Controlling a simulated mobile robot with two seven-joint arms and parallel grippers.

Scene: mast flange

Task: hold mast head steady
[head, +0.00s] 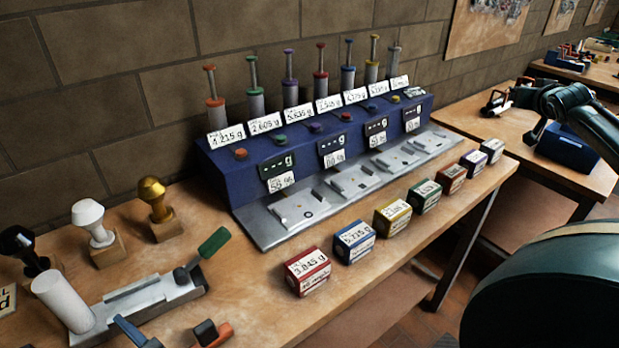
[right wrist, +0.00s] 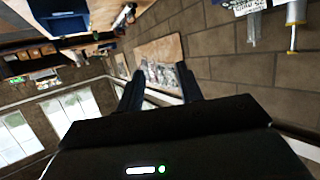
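I cannot make out a mast head or mast flange in either view. My right gripper (right wrist: 158,82) shows in the right wrist view with its two dark fingers apart and nothing between them. Beyond the fingers are the block wall and a framed picture (right wrist: 160,66). In the head view a dark arm link of mine comes in from the right, over the far table; the fingers cannot be told there. My left gripper is in neither view.
A wooden bench (head: 360,310) carries a blue dispenser unit (head: 225,170) with several plungers, a row of small labelled boxes including a red one (head: 307,270), stampers including a white one (head: 92,222), and a metal press (head: 140,300). A second table (head: 465,115) stands beyond a gap.

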